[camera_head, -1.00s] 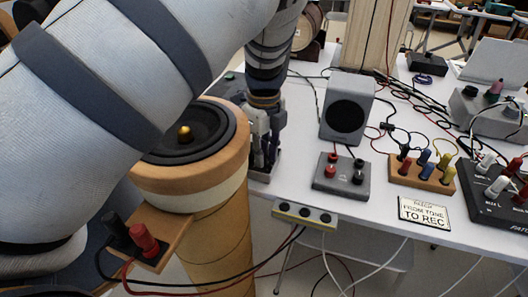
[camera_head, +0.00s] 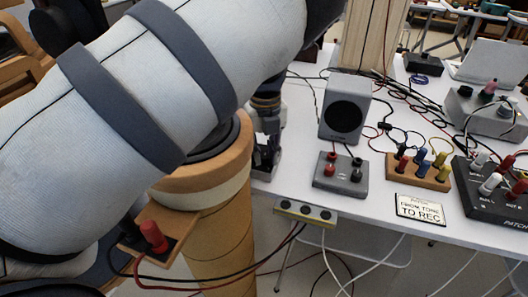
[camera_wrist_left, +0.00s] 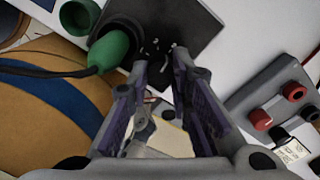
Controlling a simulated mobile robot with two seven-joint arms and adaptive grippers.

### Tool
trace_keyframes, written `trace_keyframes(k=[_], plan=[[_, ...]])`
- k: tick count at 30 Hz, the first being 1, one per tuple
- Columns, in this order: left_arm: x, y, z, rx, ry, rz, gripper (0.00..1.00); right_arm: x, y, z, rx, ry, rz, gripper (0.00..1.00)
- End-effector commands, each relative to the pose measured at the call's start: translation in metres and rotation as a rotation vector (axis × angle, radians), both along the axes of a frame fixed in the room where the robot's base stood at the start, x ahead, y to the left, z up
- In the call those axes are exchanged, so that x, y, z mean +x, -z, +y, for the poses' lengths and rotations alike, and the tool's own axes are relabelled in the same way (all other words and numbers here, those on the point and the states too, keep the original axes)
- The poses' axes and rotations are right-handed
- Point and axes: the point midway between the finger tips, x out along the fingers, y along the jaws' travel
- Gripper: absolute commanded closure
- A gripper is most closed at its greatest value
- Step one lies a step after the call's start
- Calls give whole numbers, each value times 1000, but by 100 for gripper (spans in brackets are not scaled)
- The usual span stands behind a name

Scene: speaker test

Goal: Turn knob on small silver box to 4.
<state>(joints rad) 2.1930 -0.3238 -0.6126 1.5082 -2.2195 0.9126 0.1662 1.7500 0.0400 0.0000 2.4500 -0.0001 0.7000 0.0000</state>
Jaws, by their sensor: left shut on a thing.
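The small silver box (camera_head: 263,174) stands at the table's left edge, mostly hidden behind my left arm and gripper in the head view. In the left wrist view its dark top panel (camera_wrist_left: 180,28) carries small white marks. My left gripper (camera_head: 266,140) reaches down onto this box. In the left wrist view the gripper (camera_wrist_left: 160,66) has its two fingers close together at the panel, shut on the knob. The knob is largely hidden between the fingers, and its setting cannot be read. My right gripper is not in view.
A grey speaker (camera_head: 345,108) and a terminal box (camera_head: 341,184) stand to the right. A wooden plug block (camera_head: 418,172), a sign (camera_head: 420,209) and loose cables lie beyond. A green plug (camera_wrist_left: 108,50) is close to the fingers.

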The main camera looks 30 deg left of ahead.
Motion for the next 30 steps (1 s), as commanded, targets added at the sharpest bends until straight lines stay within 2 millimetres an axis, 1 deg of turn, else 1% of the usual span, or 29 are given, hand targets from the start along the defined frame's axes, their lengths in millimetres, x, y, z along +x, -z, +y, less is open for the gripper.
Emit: trace_keyframes(k=[9, 23, 24, 26, 30], plan=[[0, -1, 0, 1, 90, -2, 100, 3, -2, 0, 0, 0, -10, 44], [0, -1, 0, 1, 102, -2, 100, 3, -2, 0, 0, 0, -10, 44], [1, -1, 0, 1, 102, -2, 74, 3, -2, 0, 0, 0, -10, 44], [0, -1, 0, 1, 102, -2, 61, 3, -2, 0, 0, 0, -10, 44], [0, 0, 1, 2, 101, -1, 61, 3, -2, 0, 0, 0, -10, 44]])
